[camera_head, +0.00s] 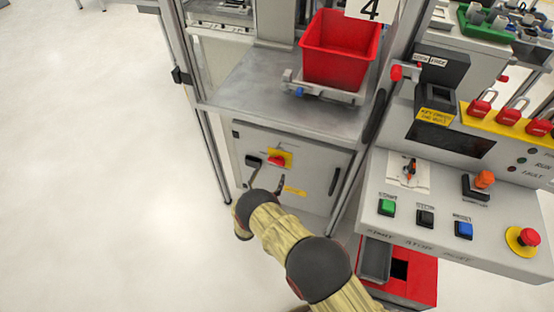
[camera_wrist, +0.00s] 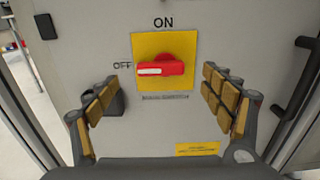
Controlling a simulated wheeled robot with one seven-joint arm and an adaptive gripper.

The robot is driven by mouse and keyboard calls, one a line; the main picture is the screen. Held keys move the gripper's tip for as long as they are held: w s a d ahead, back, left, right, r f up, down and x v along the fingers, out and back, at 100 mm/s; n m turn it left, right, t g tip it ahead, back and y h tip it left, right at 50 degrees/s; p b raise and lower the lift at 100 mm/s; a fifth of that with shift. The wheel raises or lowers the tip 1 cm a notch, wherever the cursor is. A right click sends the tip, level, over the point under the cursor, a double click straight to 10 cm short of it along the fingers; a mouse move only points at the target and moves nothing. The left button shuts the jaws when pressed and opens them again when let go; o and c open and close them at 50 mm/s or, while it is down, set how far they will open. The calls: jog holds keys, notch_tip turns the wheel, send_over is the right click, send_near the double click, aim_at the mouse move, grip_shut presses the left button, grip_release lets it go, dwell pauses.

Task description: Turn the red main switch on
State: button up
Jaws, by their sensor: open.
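The red main switch (camera_wrist: 160,68) sits on a yellow plate (camera_wrist: 180,45) on a grey cabinet door. Its handle lies horizontal, with the white-marked end pointing left at OFF; ON is printed above the plate. In the head view the red switch (camera_head: 276,161) shows on the cabinet under the station's metal shelf. My gripper (camera_wrist: 168,105) is open and empty, its padded fingers to the left and right of the switch and below it in the wrist view, apart from the handle. In the head view my gripper (camera_head: 266,176) is in front of the door, at the switch's lower left.
A dark door handle (camera_wrist: 300,78) stands out at the right of the cabinet door. A control desk (camera_head: 450,225) with buttons juts out to the right of my arm. A red bin (camera_head: 340,50) stands on the shelf above. The floor at left is clear.

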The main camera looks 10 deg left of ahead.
aim_at(276, 162)
jog(key=w, duration=0.2)
jog(key=w+b, duration=0.1)
jog(key=w, duration=0.1)
jog(key=w+d, duration=0.1)
jog(key=w, duration=0.2)
jog(key=shift+c, duration=0.5)
jog(key=c, duration=1.1)
